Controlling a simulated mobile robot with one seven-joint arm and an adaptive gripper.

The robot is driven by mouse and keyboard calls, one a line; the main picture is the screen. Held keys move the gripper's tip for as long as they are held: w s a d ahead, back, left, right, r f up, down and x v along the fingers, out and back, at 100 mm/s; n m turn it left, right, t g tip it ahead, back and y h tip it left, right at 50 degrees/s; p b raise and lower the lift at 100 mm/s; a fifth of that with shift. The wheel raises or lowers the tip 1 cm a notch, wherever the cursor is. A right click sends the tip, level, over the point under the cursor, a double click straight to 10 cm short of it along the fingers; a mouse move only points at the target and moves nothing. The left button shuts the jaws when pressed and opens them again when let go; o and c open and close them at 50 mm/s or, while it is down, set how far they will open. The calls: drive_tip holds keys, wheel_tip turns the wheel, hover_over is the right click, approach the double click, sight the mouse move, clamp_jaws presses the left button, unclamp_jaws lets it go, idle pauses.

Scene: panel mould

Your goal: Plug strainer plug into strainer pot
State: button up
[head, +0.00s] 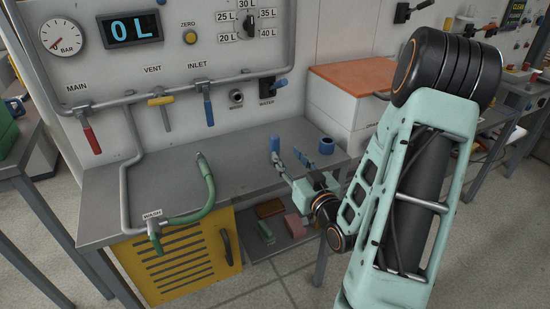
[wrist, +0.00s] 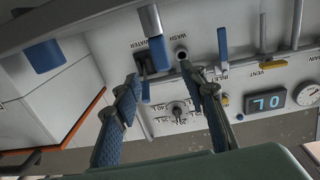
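A blue-topped piece with a grey lower part, which looks like the strainer plug (head: 275,144), stands upright on the bench. It also shows in the wrist view (wrist: 158,52), ahead of and between my fingertips. A short blue cylinder with a dark round opening on top, apparently the strainer pot (head: 327,146), stands to its right. The pot also shows in the wrist view (wrist: 43,56), inverted at upper left. My gripper (head: 289,159) is open, its fingers spread with nothing visible between the pads. In the wrist view my gripper (wrist: 160,75) points toward the plug; contact is not visible.
The grey bench (head: 180,190) has free room at left. A green hose (head: 207,185) curves up from it. Behind stands a panel with a red lever (head: 92,140), a yellow lever and blue levers. A white box with an orange top (head: 362,75) stands at right.

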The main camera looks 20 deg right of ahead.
sight(277, 142)
drive_tip(key=shift+w+a+f+b, duration=0.2)
drive_tip(key=shift+w+b, duration=0.35)
drive_tip(key=shift+b, duration=2.2)
drive_tip(key=shift+w+r, duration=0.2)
drive_tip(key=shift+w, duration=0.15)
drive_tip(key=w, duration=0.7)
drive_tip(key=shift+w+d+r, duration=0.15)
drive_tip(key=shift+w+r, duration=0.05)
drive_tip(key=shift+r, duration=0.05)
drive_tip(key=shift+c, duration=0.2)
clamp_jaws()
